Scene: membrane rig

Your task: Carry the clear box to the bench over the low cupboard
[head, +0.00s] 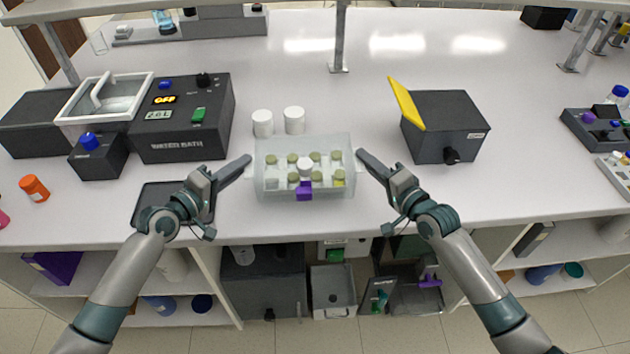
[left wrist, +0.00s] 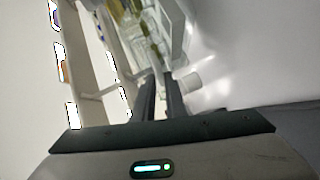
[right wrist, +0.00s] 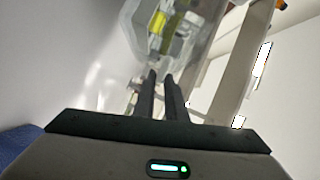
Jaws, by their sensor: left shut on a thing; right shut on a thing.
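The clear box (head: 262,185) is in the middle of the head view, between my two grippers. It holds several vials with greenish caps, a white round cap and a purple piece. My left gripper (head: 248,160) is shut on the box's left end. My right gripper (head: 361,155) is shut on its right end. In the left wrist view the fingers (left wrist: 160,85) meet the box's edge; in the right wrist view the fingers (right wrist: 162,80) meet the clear wall (right wrist: 135,25). The box seems level at the bench's (head: 320,110) front edge; whether it touches the bench is unclear.
Two white jars (head: 262,122) stand just behind the box. A water bath (head: 185,118) is at left, with a dark flat pad (head: 160,200) in front of it. A dark box with a yellow flap (head: 445,128) is at right. Open shelves with equipment lie below the bench edge.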

